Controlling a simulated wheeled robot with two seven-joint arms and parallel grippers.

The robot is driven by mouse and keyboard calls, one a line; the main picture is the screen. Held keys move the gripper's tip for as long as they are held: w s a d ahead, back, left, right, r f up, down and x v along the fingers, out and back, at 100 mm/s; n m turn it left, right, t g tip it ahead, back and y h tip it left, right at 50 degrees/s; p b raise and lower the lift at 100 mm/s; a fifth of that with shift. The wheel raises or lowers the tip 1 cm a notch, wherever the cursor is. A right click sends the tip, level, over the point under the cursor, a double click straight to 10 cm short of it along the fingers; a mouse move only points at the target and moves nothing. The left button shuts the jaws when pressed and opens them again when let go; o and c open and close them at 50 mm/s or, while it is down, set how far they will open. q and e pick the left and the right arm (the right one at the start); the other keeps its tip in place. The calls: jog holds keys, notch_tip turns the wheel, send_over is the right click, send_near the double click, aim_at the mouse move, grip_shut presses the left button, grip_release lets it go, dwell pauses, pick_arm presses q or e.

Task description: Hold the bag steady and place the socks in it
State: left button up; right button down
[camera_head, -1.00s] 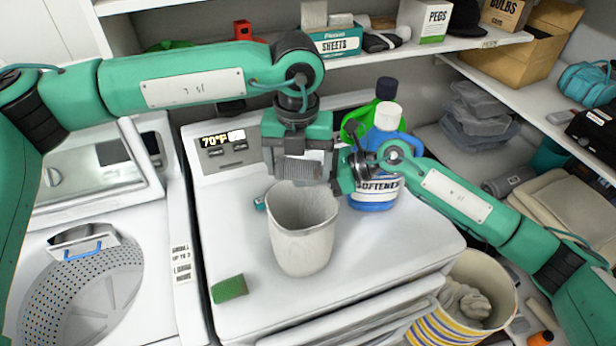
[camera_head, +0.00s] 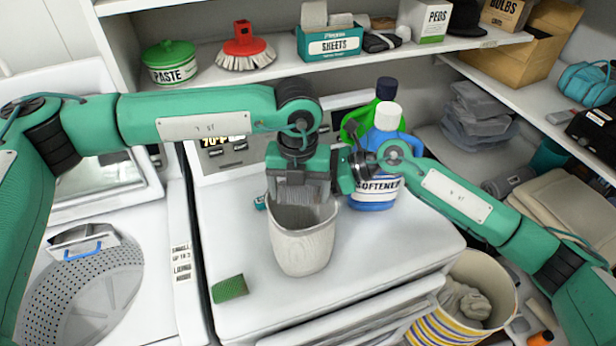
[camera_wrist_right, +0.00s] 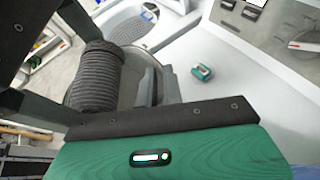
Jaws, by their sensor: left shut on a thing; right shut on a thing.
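The bag (camera_head: 302,250) is a cream open-topped pouch standing upright on the white dryer top. My left gripper (camera_head: 300,196) points down into the bag's mouth, shut on the rolled dark grey ribbed socks. The socks (camera_wrist_right: 97,75) show clearly in the right wrist view, beside my right gripper; in the head view my left gripper largely hides them. My right gripper (camera_head: 338,190) is at the bag's back right rim, shut on the bag; its fingertips are mostly hidden in the head view.
A blue softener bottle (camera_head: 374,190) and a green bottle stand behind my right gripper. A green sponge (camera_head: 230,288) lies at the front left of the dryer top. A striped basket (camera_head: 470,300) stands at the right. The dryer top in front of the bag is clear.

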aim_at(300, 203)
pick_arm(q)
jog(key=shift+f, duration=2)
pick_arm(e)
jog(key=shift+f, duration=0.15)
pick_arm(q)
jog(key=o, duration=0.9)
notch_tip(300, 203, up, 12)
jog(key=shift+r, duration=0.1)
pick_arm(e)
jog(key=c, duration=1.5)
grip_release()
jog(key=shift+c, duration=0.2)
